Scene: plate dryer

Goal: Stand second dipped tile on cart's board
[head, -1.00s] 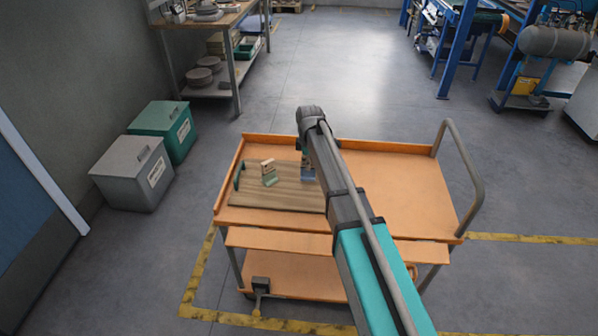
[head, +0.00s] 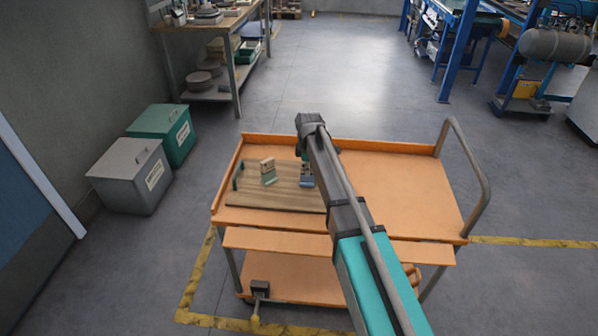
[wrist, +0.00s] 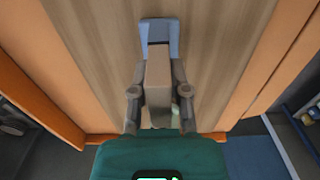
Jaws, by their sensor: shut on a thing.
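The second tile shows in the wrist view as a beige upright (wrist: 158,80) with a blue end (wrist: 160,28). My gripper (wrist: 159,92) is shut on its beige part, one finger on each side. In the head view the tile's blue lower part (head: 306,182) is over the right part of the wooden board (head: 275,199); my arm partly hides it. I cannot tell if it touches the board. The board lies on the orange cart (head: 405,190).
The cart's right half is bare, with a grey handle (head: 483,165) at its right end. A low rim runs along its far edge. A grey bin (head: 130,178) and a green bin (head: 165,134) stand on the floor to the left.

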